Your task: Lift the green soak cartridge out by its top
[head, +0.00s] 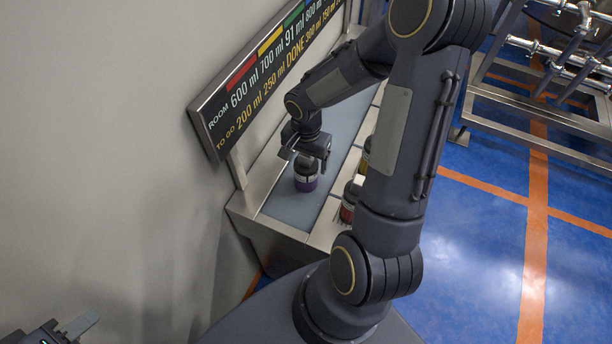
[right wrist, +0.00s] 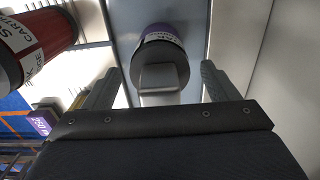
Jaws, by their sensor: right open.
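I see no green cartridge in either view; my right arm hides part of the bench. A purple cartridge (head: 306,184) with a white label and dark top stands on the grey-blue strip. My right gripper (head: 308,157) is just above it. In the right wrist view the gripper (right wrist: 160,82) is open, its fingers on either side of the purple cartridge's (right wrist: 160,48) grey top block, with gaps showing. My left gripper (head: 75,328) is at the bottom left corner, far from the bench, only partly in frame.
A red cartridge (head: 347,212) stands right of the strip and shows large in the right wrist view (right wrist: 38,42). A yellow item (head: 363,163) is behind it, partly hidden by my arm.

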